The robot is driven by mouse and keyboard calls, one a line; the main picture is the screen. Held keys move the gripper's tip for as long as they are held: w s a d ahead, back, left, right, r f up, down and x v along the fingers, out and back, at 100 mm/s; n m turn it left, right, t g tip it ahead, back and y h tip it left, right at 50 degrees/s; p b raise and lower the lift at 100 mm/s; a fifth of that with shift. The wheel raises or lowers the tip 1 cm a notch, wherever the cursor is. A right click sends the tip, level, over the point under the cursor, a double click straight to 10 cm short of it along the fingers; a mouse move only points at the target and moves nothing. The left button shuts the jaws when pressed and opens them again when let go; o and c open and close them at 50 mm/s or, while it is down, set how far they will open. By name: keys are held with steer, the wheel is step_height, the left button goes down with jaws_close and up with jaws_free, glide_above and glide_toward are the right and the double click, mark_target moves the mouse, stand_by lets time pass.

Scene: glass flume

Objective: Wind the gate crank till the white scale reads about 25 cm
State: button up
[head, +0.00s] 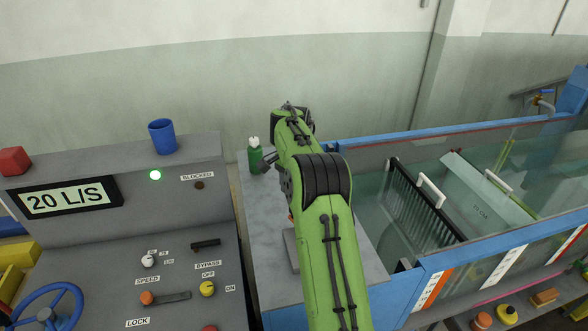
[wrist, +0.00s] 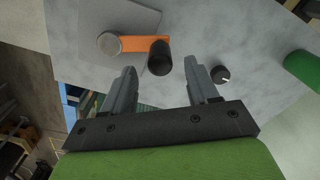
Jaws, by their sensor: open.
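The gate crank shows in the wrist view as an orange arm (wrist: 134,44) with a round grey hub (wrist: 110,44) and a black upright handle (wrist: 159,58). My gripper (wrist: 160,68) is open. Its two fingers point toward the crank, with the black handle just ahead of and between their tips. No contact is visible. In the head view my green arm hides the gripper and nearly all of the crank.
A green bottle (head: 256,158) stands on the grey bench top (head: 262,215); its side shows in the wrist view (wrist: 303,70). A small black knob (wrist: 220,75) is right of the crank handle. The control console (head: 205,228), with a blue cup (head: 162,136) on top, stands left.

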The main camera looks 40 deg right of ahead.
step_height(320, 180, up, 9)
steer(key=p, duration=0.2)
steer(key=shift+r, duration=0.15)
stand_by(0.3)
